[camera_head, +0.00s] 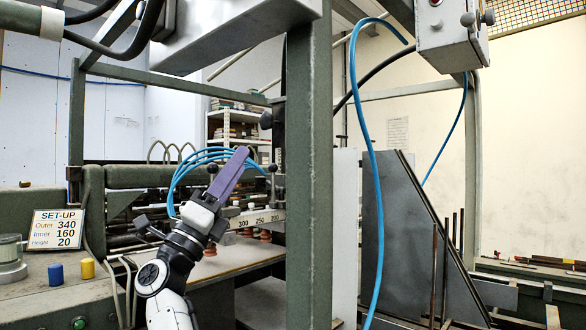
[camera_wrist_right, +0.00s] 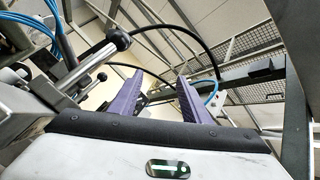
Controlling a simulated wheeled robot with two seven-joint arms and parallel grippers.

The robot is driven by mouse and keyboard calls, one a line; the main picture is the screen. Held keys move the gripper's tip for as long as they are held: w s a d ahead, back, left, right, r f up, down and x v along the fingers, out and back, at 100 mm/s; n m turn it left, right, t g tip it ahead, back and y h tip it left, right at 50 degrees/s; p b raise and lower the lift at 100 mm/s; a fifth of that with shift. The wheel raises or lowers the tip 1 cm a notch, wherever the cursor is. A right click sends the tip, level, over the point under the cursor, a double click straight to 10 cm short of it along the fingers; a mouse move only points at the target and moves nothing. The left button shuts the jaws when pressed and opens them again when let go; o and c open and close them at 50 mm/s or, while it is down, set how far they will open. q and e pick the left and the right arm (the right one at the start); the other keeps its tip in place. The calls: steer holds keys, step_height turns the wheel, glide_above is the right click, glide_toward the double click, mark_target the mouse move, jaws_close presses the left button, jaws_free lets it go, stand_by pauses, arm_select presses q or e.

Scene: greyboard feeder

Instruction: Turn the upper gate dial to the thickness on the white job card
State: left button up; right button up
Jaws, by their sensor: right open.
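My right gripper (camera_head: 238,160) reaches up in front of the machine, beside the green upright post. In the right wrist view its two purple fingers (camera_wrist_right: 148,76) stand apart with nothing between them. A white card (camera_head: 58,229) on the left of the machine reads SET-UP, Outer 340, Inner 160, Height 20; I see no thickness line on it. I cannot make out a dial I can name as the upper gate dial. A metal rod with a black knob (camera_wrist_right: 118,40) shows left of the fingers in the right wrist view. My left gripper is out of view.
The thick green post (camera_head: 309,180) stands just right of my right gripper. Blue hoses (camera_head: 375,200) hang nearby. A grey box with knobs (camera_head: 450,35) hangs upper right. A scale bar (camera_head: 257,219) lies behind my arm. Blue (camera_head: 55,274) and yellow (camera_head: 87,268) cylinders stand lower left.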

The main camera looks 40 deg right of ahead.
steer(key=d+r+m+g+y+p, duration=0.1)
steer(key=d+m+g+y, duration=0.3)
steer(key=d+m+y, duration=0.4)
steer(key=s+d+m+p, duration=0.1)
steer(key=d+m, duration=0.4)
steer(key=d, duration=0.1)
steer(key=shift+d+r+y, duration=0.3)
steer(key=shift+d+y, duration=0.1)
steer(key=shift+c, duration=0.3)
steer(key=c, duration=1)
